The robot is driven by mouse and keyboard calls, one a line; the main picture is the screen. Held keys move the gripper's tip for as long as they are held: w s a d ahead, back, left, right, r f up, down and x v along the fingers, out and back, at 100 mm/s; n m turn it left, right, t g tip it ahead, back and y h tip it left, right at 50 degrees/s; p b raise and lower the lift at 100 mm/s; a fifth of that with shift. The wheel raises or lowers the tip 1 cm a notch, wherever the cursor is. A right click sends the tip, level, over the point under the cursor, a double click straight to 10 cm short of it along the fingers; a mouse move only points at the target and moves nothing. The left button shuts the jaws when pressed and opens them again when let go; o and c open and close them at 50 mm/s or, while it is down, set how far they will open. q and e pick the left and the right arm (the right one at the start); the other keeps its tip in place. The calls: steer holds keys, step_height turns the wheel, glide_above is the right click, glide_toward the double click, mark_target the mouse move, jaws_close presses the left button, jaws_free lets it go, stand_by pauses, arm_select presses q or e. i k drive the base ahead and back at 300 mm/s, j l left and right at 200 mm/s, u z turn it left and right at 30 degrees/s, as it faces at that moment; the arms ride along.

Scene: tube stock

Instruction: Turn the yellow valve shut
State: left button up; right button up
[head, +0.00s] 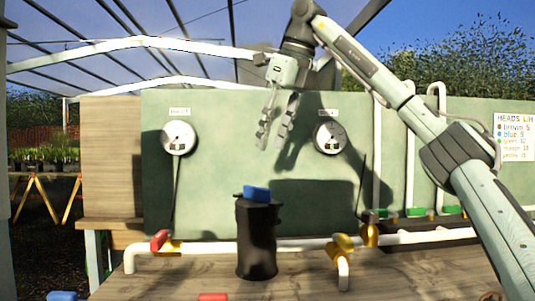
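The yellow valve (343,242) sits on the white pipe at the foot of the green panel, right of centre, where the pipe bends down. Its yellow part looks tilted; its exact handle angle is hard to tell. My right gripper (273,141) hangs high in front of the panel, between the two gauges, fingers pointing down. It is well above and left of the yellow valve, with its fingers apart and nothing between them. My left gripper is not in view.
A black cylinder with a blue top (257,235) stands upright left of the yellow valve. A red-handled valve (160,241) is farther left; a dark-handled one (370,232) is just right. Two gauges (178,138) are on the panel. A sign (515,150) hangs at right.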

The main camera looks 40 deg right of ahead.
mark_target(344, 242)
steer(key=k+j, duration=1.25)
